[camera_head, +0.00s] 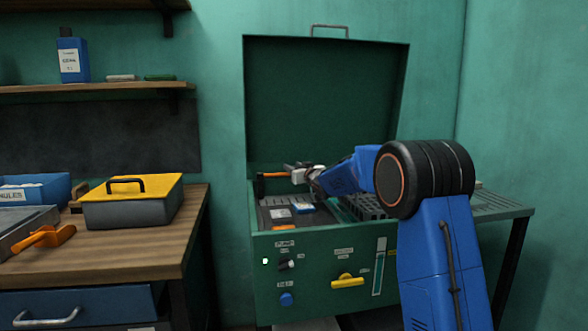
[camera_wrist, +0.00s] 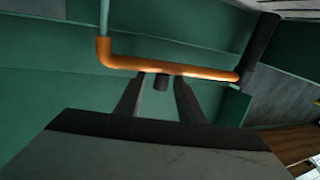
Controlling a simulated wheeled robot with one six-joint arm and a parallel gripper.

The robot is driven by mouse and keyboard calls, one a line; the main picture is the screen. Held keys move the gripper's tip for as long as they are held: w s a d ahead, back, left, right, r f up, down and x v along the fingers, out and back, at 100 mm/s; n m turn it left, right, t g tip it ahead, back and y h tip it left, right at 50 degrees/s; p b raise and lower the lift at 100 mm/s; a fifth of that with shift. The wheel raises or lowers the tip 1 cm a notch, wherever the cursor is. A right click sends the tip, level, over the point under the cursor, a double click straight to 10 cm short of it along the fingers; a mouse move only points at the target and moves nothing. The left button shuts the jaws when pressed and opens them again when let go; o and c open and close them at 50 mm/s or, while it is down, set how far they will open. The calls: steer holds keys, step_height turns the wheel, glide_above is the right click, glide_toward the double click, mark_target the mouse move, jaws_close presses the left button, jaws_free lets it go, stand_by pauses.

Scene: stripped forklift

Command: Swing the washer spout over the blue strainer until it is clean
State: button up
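The orange washer spout (camera_head: 272,175) is in the back left of the open green washer. In the wrist view the spout (camera_wrist: 170,69) runs across the upper middle, from an elbow at left to a dark cylinder at right, with a short dark stub under it. My gripper (camera_head: 298,174) reaches in from the right, close to the spout. In the wrist view my gripper (camera_wrist: 160,80) has its fingertips apart just below the pipe, either side of the stub, with gaps visible. Contact cannot be told. A small blue item (camera_head: 303,208), possibly the strainer, lies in the basin.
The washer's raised lid (camera_head: 325,100) stands behind my arm. Its front panel has a yellow handle (camera_head: 347,281) and a blue knob (camera_head: 286,299). A grated side shelf (camera_head: 500,204) is at right. A wooden bench (camera_head: 150,240) with a yellow-lidded box (camera_head: 133,210) stands at left.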

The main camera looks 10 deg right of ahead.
jaws_close()
steer(key=shift+s, duration=0.1)
steer(key=s+a, duration=0.4)
steer(key=s, duration=0.6)
steer(key=shift+a, duration=0.25)
stand_by(0.3)
stand_by(0.4)
